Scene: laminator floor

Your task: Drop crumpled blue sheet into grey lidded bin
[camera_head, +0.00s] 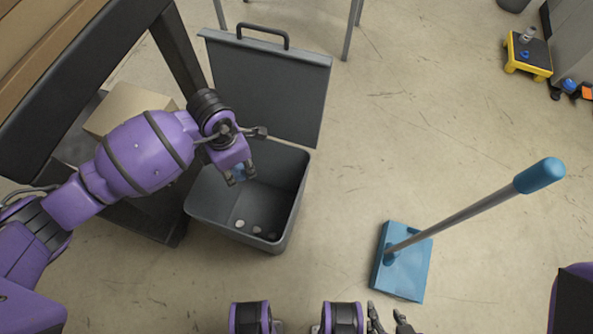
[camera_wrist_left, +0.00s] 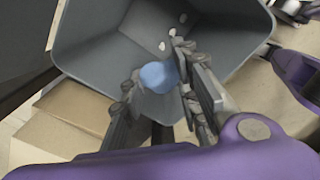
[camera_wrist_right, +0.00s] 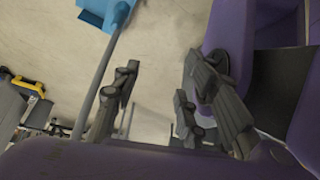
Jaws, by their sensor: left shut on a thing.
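The grey lidded bin (camera_head: 200,200) stands on the floor with its lid (camera_head: 270,85) swung up and open. A few small pale scraps lie on its bottom. My left gripper (camera_head: 239,174) is over the bin's opening. It is shut on the crumpled blue sheet (camera_wrist_left: 159,76), a small blue ball between its fingertips in the left wrist view. The sheet (camera_head: 241,171) is partly hidden by the fingers in the head view. My right gripper (camera_head: 390,322) is at the bottom edge of the head view. Its fingers (camera_wrist_right: 155,105) are apart and empty in the right wrist view.
A blue floor mop (camera_head: 403,262) with a grey pole stands right of the bin. A dark bench with a cardboard box (camera_head: 125,108) on its lower shelf is at left. A yellow step stool (camera_head: 528,56) is far right.

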